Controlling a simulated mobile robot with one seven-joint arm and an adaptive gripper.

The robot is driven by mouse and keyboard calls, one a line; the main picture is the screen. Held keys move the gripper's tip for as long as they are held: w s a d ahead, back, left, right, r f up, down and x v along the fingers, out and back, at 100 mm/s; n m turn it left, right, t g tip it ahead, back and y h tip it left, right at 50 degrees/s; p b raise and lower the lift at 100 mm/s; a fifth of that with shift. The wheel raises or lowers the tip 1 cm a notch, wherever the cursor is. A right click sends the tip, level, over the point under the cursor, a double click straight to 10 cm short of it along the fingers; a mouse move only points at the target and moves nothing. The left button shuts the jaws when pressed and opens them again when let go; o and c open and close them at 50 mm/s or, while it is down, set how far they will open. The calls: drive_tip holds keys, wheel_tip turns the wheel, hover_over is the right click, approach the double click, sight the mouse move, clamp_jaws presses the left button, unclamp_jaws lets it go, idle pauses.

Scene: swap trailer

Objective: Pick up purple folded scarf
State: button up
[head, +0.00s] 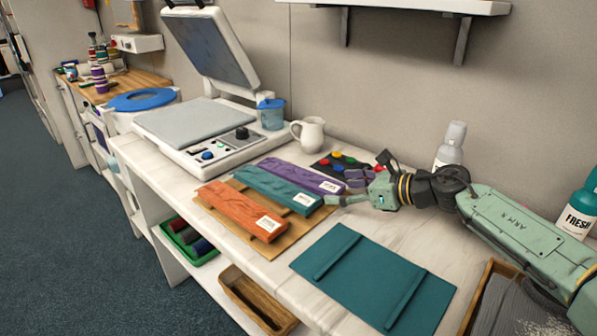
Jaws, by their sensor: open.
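The purple folded scarf (300,176) lies flat at the back of a row of three folded scarves on a brown board (282,237), with a white label at its right end. A teal folded scarf (275,188) lies in the middle and an orange one (236,208) in front, each with a white label. My gripper (348,187) is open, just right of the purple scarf's labelled end. One finger reaches left near the teal scarf's right end. I see no scarf between the fingers. I cannot tell its exact height above the counter.
A heat press (212,150) with its lid raised stands behind left. A blue-lidded cup (271,114), a white mug (309,133) and a dark tray of coloured pieces (328,163) stand behind. A teal board (372,280) lies in front. Bottles (450,148) stand behind my arm.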

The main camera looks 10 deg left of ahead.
drive_tip(key=shift+w+a+f, duration=0.2)
drive_tip(key=shift+w+a, duration=0.05)
drive_tip(key=shift+a, duration=0.1)
drive_tip(key=c, duration=1.2)
